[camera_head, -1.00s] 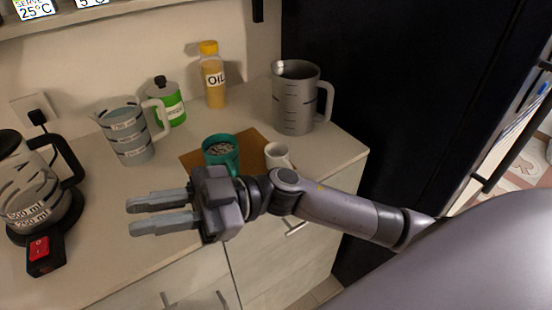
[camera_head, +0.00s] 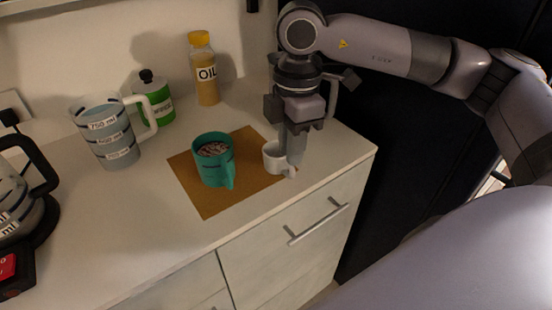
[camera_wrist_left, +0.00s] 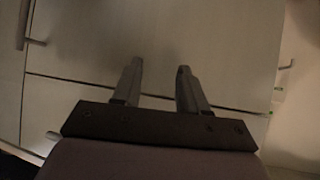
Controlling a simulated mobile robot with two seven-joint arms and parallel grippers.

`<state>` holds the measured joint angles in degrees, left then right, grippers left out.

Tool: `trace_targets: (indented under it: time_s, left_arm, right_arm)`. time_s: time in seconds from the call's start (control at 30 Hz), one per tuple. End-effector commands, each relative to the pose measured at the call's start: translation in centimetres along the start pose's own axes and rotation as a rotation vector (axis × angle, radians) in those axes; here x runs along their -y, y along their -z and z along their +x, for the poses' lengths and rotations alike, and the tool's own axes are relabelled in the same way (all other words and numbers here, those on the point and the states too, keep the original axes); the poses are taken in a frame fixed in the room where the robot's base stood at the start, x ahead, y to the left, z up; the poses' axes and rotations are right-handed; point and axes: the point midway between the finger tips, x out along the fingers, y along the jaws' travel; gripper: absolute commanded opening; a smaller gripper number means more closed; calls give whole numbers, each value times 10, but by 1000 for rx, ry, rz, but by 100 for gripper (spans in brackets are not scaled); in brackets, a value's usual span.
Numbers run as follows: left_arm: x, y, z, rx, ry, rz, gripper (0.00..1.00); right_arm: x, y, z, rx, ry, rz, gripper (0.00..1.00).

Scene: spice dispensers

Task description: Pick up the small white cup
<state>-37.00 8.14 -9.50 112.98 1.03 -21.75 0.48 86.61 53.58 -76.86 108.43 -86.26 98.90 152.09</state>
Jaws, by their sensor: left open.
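The small white cup (camera_head: 271,160) stands upright at the right edge of the brown mat (camera_head: 212,200). My right gripper (camera_head: 289,160) points straight down at the cup's right side and overlaps it in the head view. Its fingers line up one behind the other, so I cannot tell how wide they are or whether they grip the cup wall. My left gripper (camera_wrist_left: 160,68) shows only in the left wrist view. Its two fingers are apart and empty in front of pale cabinet fronts.
A teal mug (camera_head: 212,163) with dark contents stands on the mat left of the cup. A measuring jug (camera_head: 108,135), a green-labelled bottle (camera_head: 154,100) and an oil bottle (camera_head: 205,75) stand behind.

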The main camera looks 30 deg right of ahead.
Motion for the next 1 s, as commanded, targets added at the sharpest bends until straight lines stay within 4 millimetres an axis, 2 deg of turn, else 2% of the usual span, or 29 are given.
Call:
trace_targets:
  time_s: [0.03,0.17,0.37,0.63,0.93,0.97,1.0]
  left_arm:
    - [0,-1,1,0,0,0,43]
    - [0,0,0,0,-1,0,43]
    - [0,2,-1,-1,0,2,43]
    - [1,3,-2,-5,2,5,43]
    - [2,-1,-2,3,5,5,43]
    - [2,-1,-2,3,5,5,43]
    - [2,-1,-2,3,5,5,43]
  right_arm:
    - [-2,-7,-3,24,-14,28,20]
    - [-4,-13,0,49,-25,58,20]
    - [-5,-13,22,47,-23,56,20]
    - [-7,-13,60,45,-23,56,20]
    - [-7,-13,66,44,-24,55,20]
    - [-7,-13,66,44,-24,55,14]
    - [-7,-13,66,44,-24,55,0]
